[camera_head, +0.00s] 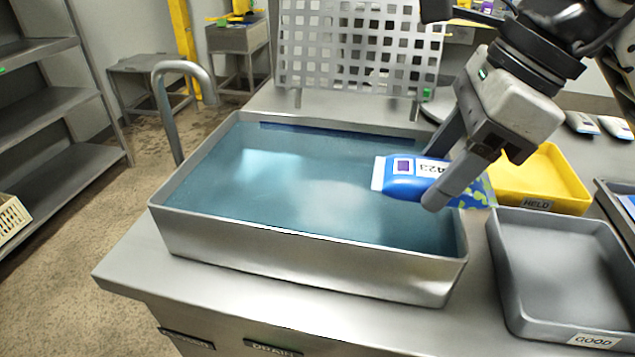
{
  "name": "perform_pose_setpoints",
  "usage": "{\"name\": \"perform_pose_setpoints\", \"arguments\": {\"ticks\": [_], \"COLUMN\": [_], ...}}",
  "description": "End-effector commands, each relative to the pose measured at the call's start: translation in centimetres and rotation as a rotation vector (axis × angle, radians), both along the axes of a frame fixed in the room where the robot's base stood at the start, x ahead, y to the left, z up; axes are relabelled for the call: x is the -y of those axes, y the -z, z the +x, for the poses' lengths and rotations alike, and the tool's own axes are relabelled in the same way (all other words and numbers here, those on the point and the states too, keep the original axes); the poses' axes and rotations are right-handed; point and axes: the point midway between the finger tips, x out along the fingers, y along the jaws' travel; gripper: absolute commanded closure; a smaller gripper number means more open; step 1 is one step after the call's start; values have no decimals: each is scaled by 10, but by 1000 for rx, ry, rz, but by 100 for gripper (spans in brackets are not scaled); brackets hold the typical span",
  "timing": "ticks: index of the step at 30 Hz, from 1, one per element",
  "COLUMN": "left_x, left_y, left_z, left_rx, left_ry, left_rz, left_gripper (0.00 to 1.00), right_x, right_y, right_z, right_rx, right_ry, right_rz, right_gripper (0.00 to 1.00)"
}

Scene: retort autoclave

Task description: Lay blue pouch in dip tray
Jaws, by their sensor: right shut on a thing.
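The blue pouch (402,188) has a white end, a printed label reading 423 and a patterned yellow-green end. My right gripper (437,172) is shut on the pouch, with one finger in front of it and one behind. The pouch lies roughly flat over the right part of the dip tray (300,262), a steel basin filled with blue-tinted liquid. I cannot tell whether the pouch touches the liquid. Its patterned end reaches to the tray's right rim. My left gripper is not in view.
A yellow HELD tray (545,182) and a grey GOOD tray (560,270) stand to the right. A perforated metal panel (360,50) rises behind the dip tray. A curved metal pipe (180,85) stands at its left. Steel shelves (45,95) are at far left.

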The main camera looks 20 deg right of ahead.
Motion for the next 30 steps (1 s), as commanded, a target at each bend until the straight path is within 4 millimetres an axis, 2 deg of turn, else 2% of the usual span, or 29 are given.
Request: {"name": "perform_pose_setpoints", "arguments": {"ticks": [4, 11, 15, 21, 26, 30], "left_x": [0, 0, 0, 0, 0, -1], "left_y": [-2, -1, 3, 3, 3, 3], "left_z": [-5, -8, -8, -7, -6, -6], "left_rx": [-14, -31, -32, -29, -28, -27], "left_ry": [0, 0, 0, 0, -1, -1], "left_rz": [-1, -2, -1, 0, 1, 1], "left_gripper": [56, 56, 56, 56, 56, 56], "right_x": [-9, -26, -33, -38, -41, -41], "right_y": [10, 35, 64, 86, 96, 118], "right_z": [23, 78, 101, 120, 128, 130], "right_rx": [-5, -5, -7, -3, -2, -5], "right_ry": [-4, -3, -1, -1, -1, -1], "right_rz": [5, 5, 1, 1, 2, 0], "right_gripper": [70, 70, 70, 70, 70, 70]}}
